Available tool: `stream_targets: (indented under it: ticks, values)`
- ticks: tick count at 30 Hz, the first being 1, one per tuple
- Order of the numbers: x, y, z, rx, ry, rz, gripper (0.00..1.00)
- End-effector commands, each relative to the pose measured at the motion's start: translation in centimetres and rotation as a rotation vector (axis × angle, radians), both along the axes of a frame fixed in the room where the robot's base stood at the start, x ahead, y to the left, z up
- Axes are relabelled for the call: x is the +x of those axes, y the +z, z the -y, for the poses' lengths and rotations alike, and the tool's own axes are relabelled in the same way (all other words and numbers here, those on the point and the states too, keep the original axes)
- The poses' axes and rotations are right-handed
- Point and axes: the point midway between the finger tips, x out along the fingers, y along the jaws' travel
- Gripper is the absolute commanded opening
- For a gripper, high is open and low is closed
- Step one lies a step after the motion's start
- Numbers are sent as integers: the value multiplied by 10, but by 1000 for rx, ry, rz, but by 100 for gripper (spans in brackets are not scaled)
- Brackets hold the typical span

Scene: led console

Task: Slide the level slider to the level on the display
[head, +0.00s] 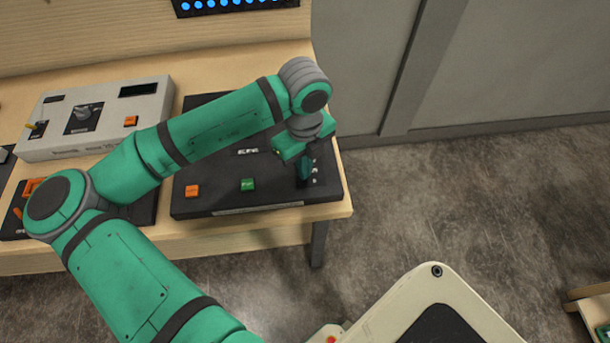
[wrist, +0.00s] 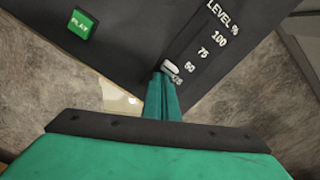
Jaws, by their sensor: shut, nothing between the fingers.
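The level slider has a pale knob (wrist: 170,68) beside the lower part of the "LEVEL %" scale (wrist: 203,52), near the 25 mark and below 50. The scale runs up through 75 to 100. The slider is on the right side of a black console (head: 218,206); in the head view my gripper hides the knob. My gripper (head: 304,178) is shut and empty, pointing down at the slider. In the wrist view its fingertips (wrist: 163,80) are right at the knob's near side; I cannot tell whether they touch. No readable level value shows on any display.
The console has a green PLAY button (head: 247,184) and an orange button (head: 192,190). A black panel with blue lights (head: 235,5) is cut off at the top. A grey box with a knob (head: 95,118) stands at left. The table (head: 285,232) ends just right of the console.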

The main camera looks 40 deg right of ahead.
Motion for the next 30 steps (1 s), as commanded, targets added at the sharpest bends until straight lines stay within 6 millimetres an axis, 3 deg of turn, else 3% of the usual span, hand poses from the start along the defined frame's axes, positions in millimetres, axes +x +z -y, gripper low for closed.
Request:
stream_targets:
  ticks: [30]
  values:
    - [16, 0, 10, 0, 1, -1, 0]
